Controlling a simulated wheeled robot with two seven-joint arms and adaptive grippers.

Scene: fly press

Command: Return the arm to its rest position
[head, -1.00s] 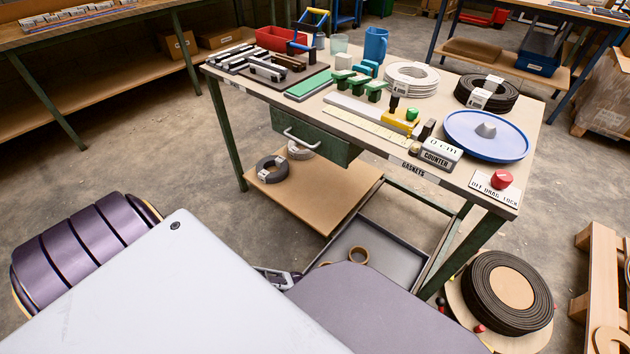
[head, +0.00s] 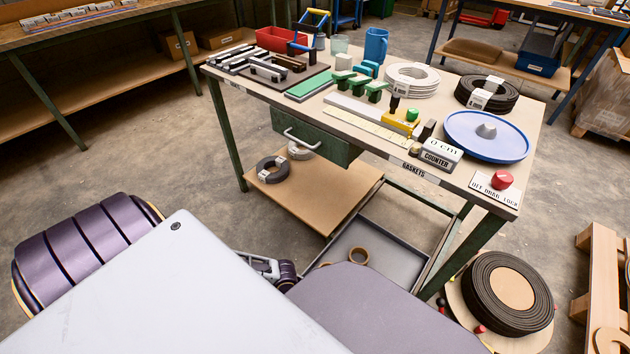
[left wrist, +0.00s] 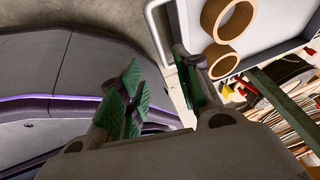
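My left gripper (head: 262,267) shows in the head view as a small part below the table's left side, between pale and purple parts of my own body; most of that arm is hidden. In the left wrist view its two green-padded fingers (left wrist: 162,95) stand apart with nothing between them. Two brown rings (left wrist: 228,18) lie in the grey tray (left wrist: 275,35) beyond the right finger. My right gripper is in neither view.
The workbench (head: 230,88) carries a blue round plate (head: 490,148), a counter box (head: 441,153) and a red knob (head: 502,180). A drawer (head: 312,137) hangs under its top. The tray (head: 395,262) is on the floor below. Floor at the left is clear.

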